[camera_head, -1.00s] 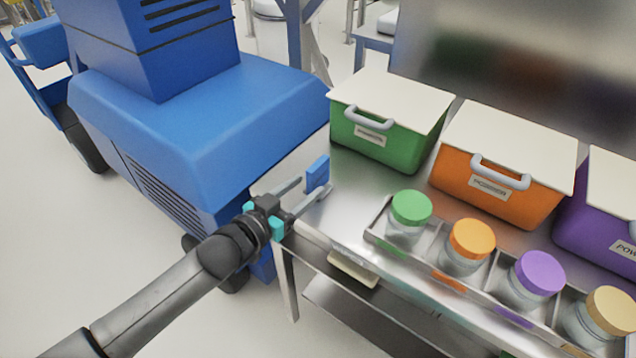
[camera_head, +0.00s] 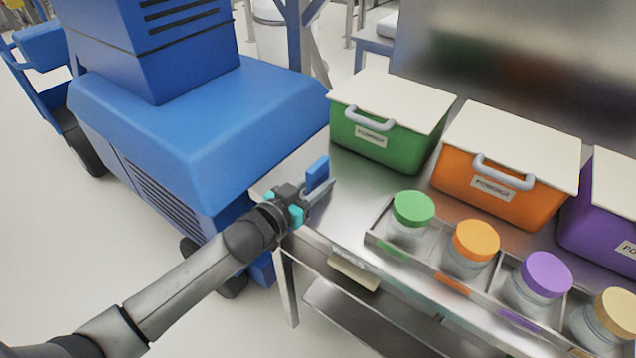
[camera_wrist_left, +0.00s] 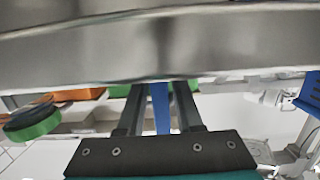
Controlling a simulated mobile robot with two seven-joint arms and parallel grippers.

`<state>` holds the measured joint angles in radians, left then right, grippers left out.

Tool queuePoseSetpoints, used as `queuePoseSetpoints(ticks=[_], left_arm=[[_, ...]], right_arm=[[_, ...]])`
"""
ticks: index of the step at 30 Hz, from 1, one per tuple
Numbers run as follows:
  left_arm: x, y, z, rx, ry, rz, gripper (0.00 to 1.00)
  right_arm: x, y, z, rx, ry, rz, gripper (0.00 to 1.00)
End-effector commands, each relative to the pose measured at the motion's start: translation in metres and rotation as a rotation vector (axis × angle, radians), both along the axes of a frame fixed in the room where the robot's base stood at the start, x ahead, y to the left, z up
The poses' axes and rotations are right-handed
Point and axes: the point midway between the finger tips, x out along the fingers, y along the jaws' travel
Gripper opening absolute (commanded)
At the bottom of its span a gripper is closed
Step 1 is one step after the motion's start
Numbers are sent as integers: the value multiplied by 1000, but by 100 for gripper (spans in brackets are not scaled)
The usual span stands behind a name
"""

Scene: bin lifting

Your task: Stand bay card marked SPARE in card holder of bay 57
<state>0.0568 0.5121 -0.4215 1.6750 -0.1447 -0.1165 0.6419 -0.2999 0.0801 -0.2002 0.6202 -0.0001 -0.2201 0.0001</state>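A small upright blue piece (camera_head: 317,172) is at the left end of the metal table; I cannot read any marking on it, nor tell if it is the SPARE card. My left gripper (camera_head: 318,190) is at this piece, with its fingers close to either side. In the left wrist view the blue piece (camera_wrist_left: 160,108) shows between the two fingers (camera_wrist_left: 160,95); whether both touch it is unclear. No card holder or number 57 can be made out. My right gripper is out of view.
The metal table (camera_head: 345,205) carries green (camera_head: 385,148), orange (camera_head: 500,205) and purple (camera_head: 600,225) lidded bins. A divided tray (camera_head: 375,238) holds several jars with coloured lids. A blue machine (camera_head: 200,130) stands close on the left.

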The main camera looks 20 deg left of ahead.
Motion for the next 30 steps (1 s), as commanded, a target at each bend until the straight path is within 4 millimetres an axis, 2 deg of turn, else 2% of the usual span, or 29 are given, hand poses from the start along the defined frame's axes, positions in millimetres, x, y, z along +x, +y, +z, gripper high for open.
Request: queuePoseSetpoints(ticks=[1, 9, 25, 30], left_arm=[[0, 0, 0, 0, 0, 0, 28], [0, 0, 0, 0, 0, 0, 0], [0, 0, 1, 0, -1, 0, 0], [0, 0, 8, 0, -2, 0, 0]], right_arm=[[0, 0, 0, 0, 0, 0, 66], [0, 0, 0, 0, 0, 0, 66], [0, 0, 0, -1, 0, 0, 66], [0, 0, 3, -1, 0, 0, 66]])
